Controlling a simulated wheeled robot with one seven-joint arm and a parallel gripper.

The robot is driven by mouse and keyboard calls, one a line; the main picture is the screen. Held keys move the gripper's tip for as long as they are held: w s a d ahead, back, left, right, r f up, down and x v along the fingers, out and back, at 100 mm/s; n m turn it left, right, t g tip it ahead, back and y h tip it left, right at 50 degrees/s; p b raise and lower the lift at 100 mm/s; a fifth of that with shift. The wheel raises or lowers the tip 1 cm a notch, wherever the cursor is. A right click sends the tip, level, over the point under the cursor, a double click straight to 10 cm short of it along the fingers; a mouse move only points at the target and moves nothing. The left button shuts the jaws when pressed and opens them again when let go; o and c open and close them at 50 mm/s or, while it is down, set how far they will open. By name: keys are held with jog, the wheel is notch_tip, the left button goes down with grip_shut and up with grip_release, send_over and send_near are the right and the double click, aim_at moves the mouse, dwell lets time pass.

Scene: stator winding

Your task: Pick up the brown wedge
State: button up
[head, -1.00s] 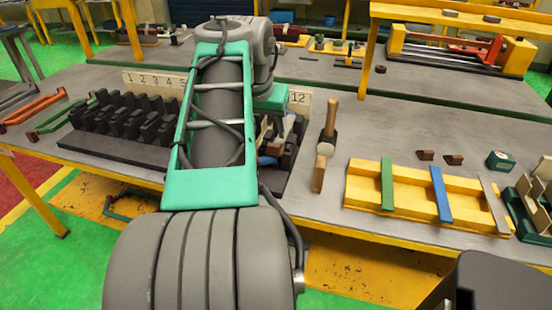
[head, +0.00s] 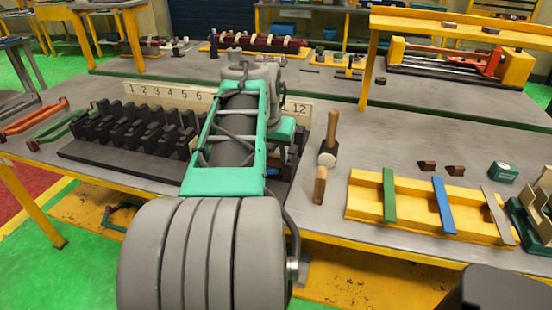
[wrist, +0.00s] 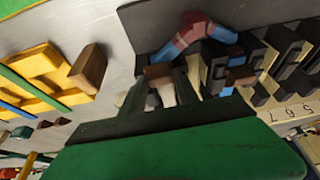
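Two small brown wedges lie apart on the grey table, the left one (head: 427,166) and the right one (head: 455,171), behind the yellow tray. In the wrist view, my gripper (wrist: 160,90) points down among the dark slotted blocks. Its dark fingers stand apart with a brown-topped piece (wrist: 158,71) between them; a pale part shows below it. I cannot tell whether the fingers touch this piece, or whether it is a wedge. A blue piece with a brown part (wrist: 238,80) sits in the slots beside it. In the head view my arm hides the gripper.
The dark slotted block row (head: 140,165) stands before a numbered strip (head: 165,93). The yellow tray (head: 365,205) carries green, blue and grey bars. A red-and-blue piece (wrist: 190,35) lies near the blocks.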

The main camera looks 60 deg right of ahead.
aim_at(273, 157)
grip_shut()
jog(key=shift+r, duration=0.15)
jog(key=shift+r, duration=0.3)
notch_tip(273, 157, up, 3)
jog(key=shift+f+p, duration=0.1)
jog(key=shift+p, duration=0.2)
jog(key=w+a+r+p, duration=0.1)
jog(key=a+r+p, duration=0.1)
jog(key=a+r, duration=0.2)
jog(key=w+a+r+p, duration=0.1)
jog(key=a+r+p, duration=0.2)
jog(key=a, duration=0.7)
notch_tip(273, 157, up, 2)
jog(key=shift+r, duration=0.15)
jog(key=shift+w+d, duration=0.1)
